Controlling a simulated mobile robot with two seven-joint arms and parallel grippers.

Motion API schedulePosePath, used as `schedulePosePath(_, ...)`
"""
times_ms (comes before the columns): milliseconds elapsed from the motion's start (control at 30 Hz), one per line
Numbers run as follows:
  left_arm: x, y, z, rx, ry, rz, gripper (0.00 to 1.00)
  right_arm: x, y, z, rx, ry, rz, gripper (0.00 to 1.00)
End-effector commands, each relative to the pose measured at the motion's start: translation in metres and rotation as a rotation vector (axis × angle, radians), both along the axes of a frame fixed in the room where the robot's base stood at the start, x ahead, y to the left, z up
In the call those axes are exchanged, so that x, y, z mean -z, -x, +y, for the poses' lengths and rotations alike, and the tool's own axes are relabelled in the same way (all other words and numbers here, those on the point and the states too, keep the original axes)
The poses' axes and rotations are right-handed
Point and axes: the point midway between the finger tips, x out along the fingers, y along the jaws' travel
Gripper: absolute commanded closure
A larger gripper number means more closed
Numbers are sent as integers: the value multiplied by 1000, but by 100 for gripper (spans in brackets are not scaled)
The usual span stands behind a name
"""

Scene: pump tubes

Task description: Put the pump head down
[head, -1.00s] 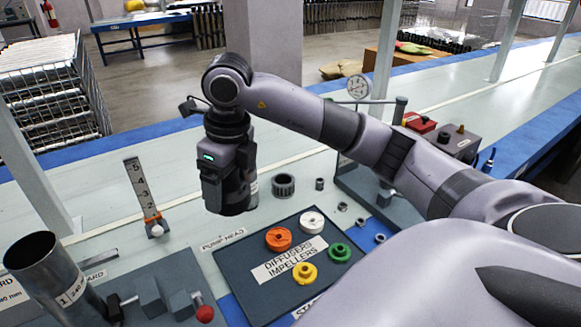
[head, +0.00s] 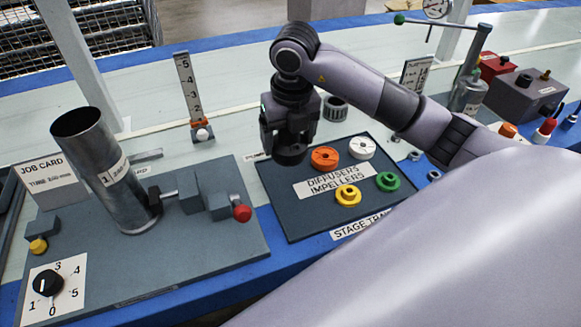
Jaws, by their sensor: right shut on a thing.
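My right gripper (head: 289,138) comes in from the right and points down over the bench, just left of the orange part on the stage tray. It is shut on a dark, round thing, which looks like the pump head (head: 291,157); only its lower end shows below the jaws. The gripper hides most of it, and I cannot tell whether it touches the bench. The PUMP HEAD label (head: 254,157) is mostly covered by the gripper. My left gripper is out of view.
The stage tray (head: 290,220) holds orange, white, yellow and green parts. A slotted dark ring (head: 335,109) stands behind the gripper. A height scale (head: 188,88) stands to the left. A steel tube (head: 115,180) leans in a fixture with a red-knobbed clamp (head: 242,213).

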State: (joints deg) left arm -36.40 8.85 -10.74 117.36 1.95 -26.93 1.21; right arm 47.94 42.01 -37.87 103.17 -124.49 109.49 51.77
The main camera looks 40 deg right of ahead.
Motion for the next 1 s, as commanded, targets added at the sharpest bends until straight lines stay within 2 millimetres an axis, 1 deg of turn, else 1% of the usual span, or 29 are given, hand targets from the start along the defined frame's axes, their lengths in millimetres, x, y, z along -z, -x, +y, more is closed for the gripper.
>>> schedulePosePath(33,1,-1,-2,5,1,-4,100,14,0,0,0,-2,3,56)
schedulePosePath(100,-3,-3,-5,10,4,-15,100,26,0,0,1,-1,1,56)
schedulePosePath(200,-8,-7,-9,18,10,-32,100,37,0,0,0,-2,-1,56)
schedulePosePath(367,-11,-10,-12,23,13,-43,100,45,-1,0,0,-1,-2,56)
schedulePosePath(633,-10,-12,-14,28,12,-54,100,82,0,1,-1,-2,0,56)
schedulePosePath(700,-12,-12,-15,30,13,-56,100,85,0,1,-1,-1,-2,56)
schedulePosePath(800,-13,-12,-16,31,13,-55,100,84,-1,0,-1,-1,-3,56)
schedulePosePath(1000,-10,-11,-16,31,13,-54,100,87,-1,0,-1,-1,-3,56)
